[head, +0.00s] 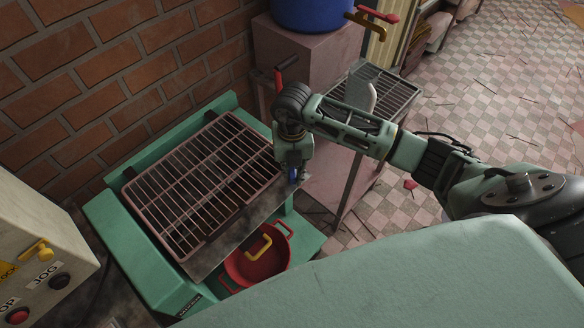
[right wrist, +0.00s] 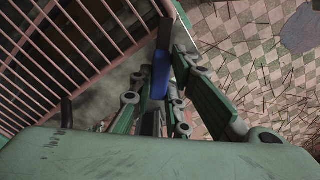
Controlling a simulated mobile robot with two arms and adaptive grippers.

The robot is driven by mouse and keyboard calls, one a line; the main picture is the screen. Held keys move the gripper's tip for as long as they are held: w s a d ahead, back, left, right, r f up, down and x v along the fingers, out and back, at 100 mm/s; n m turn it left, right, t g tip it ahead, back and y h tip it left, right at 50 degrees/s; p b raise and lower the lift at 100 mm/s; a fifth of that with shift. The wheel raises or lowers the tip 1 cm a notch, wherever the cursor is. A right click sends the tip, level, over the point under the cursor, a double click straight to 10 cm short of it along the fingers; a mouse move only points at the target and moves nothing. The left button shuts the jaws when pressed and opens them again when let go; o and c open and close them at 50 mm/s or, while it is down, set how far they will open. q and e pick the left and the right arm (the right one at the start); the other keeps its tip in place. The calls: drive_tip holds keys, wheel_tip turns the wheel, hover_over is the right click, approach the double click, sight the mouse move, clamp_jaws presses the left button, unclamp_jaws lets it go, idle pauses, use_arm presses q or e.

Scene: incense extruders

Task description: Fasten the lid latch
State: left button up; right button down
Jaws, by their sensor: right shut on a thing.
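The pink barred lid (head: 205,180) lies over the green machine (head: 125,215) at the left, by the brick wall. Its bars also fill the upper left of the right wrist view (right wrist: 70,45). My right gripper (head: 293,170) points down at the lid's right edge. It is shut on a small blue part (right wrist: 160,80), which may be the latch; the blue also shows below the gripper in the head view. The fingers hide much of this part, and I cannot tell whether it is engaged. My left gripper is not in view.
A red pot (head: 258,262) with a yellow handle sits on the green base below the lid. A pink stand with a blue drum (head: 310,12) and a second grate (head: 385,88) are behind my right arm. A control box (head: 40,255) is at left.

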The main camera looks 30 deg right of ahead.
drive_tip(key=n+b, duration=0.4)
drive_tip(key=b, duration=0.1)
drive_tip(key=shift+f+n, duration=0.2)
drive_tip(key=shift+n, duration=0.1)
drive_tip(key=n+b, duration=0.2)
drive_tip(key=shift+r+n+b, duration=0.1)
drive_tip(key=shift+n+b, duration=0.2)
drive_tip(key=shift+r+n+b, duration=0.1)
drive_tip(key=shift+n+b, duration=0.4)
drive_tip(key=shift+n, duration=0.1)
drive_tip(key=shift+r, duration=0.1)
drive_tip(key=c, duration=1.7)
unclamp_jaws()
